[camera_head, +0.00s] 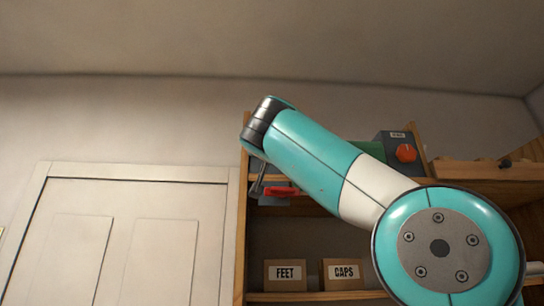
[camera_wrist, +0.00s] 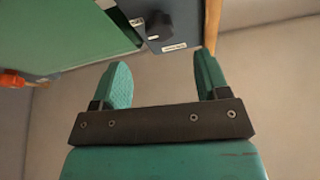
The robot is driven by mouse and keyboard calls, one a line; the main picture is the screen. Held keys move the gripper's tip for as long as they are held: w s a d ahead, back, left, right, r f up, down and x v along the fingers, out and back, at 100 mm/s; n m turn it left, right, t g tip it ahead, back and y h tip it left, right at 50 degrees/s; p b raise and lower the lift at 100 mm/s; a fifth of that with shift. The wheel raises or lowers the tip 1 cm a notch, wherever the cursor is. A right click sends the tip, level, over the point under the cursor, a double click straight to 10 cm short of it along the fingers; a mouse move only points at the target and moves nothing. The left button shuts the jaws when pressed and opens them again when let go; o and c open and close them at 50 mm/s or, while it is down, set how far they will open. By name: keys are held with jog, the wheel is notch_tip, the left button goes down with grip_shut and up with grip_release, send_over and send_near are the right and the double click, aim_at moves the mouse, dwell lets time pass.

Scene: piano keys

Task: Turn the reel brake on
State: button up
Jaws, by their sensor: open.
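My gripper (camera_wrist: 163,72) shows in the wrist view with its two teal fingers wide apart and nothing between them. Ahead of it, at the top, is a blue-grey box (camera_wrist: 184,22) with a dark knob (camera_wrist: 160,25) and small labels, apart from the fingers. In the head view a blue-grey box (camera_head: 383,148) with an orange-red knob (camera_head: 405,153) and a small label stands on the shelf, partly behind my arm. I cannot tell whether both views show the same box, or which control is the reel brake. The label text is too small to read.
A wooden shelf unit (camera_head: 241,235) holds boxes marked FEET (camera_head: 285,275) and CAPS (camera_head: 343,273). A red object (camera_head: 281,192) shows below my arm. A green panel (camera_wrist: 70,30) lies left of the gripper, with an orange object (camera_wrist: 12,79) at the edge. A white door (camera_head: 130,240) is at left.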

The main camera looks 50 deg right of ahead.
jog(key=b+v, duration=0.3)
jog(key=v, duration=0.6)
jog(key=shift+s+f, duration=0.1)
dwell(0.3)
